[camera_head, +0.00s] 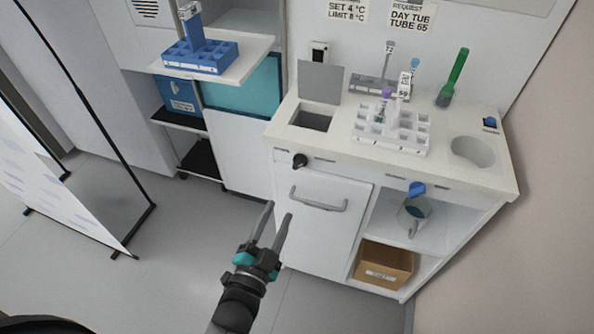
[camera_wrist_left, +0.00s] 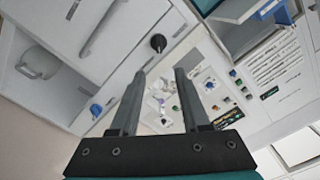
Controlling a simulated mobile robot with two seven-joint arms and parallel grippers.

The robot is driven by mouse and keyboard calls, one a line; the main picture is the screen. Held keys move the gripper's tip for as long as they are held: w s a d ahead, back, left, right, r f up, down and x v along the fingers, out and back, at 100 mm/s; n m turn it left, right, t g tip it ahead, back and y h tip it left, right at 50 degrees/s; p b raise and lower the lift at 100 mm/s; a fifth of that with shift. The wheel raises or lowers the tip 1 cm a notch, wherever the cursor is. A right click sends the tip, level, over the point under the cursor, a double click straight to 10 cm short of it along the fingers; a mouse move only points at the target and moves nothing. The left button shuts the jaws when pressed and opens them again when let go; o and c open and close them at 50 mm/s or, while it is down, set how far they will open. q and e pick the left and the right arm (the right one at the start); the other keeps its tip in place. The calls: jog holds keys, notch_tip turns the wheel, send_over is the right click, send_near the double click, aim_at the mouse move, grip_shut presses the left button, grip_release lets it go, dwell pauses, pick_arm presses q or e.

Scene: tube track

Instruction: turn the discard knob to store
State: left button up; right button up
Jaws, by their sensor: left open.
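A black knob (camera_head: 299,160) sits on the counter's front face at its left end, below an open hatch (camera_head: 311,117) with a raised grey lid. It also shows in the left wrist view (camera_wrist_left: 158,43), beyond the fingertips. A blue knob (camera_head: 417,189) sits further right on the same front face and shows in the left wrist view too (camera_wrist_left: 96,110). I cannot read which knob is marked discard. My left gripper (camera_head: 279,209) is open and empty, in front of the cabinet, below and apart from the black knob. My right gripper is not in view.
The cabinet door's bar handle (camera_head: 319,203) is close to my left gripper. A white tube rack (camera_head: 391,139) stands on the counter (camera_head: 466,178). A blue rack (camera_head: 200,58) stands on the shelf at left. A cardboard box (camera_head: 384,264) is low at right. A screen (camera_head: 62,165) stands at left.

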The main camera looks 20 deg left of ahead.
aim_at(299, 166)
pick_arm(q)
jog(key=w, duration=0.4)
jog(key=w+b, duration=0.1)
jog(key=w, duration=0.4)
jog(key=w+b, duration=0.1)
jog(key=w, duration=0.4)
jog(key=shift+d, duration=0.25)
jog(key=shift+s, duration=0.1)
grip_shut()
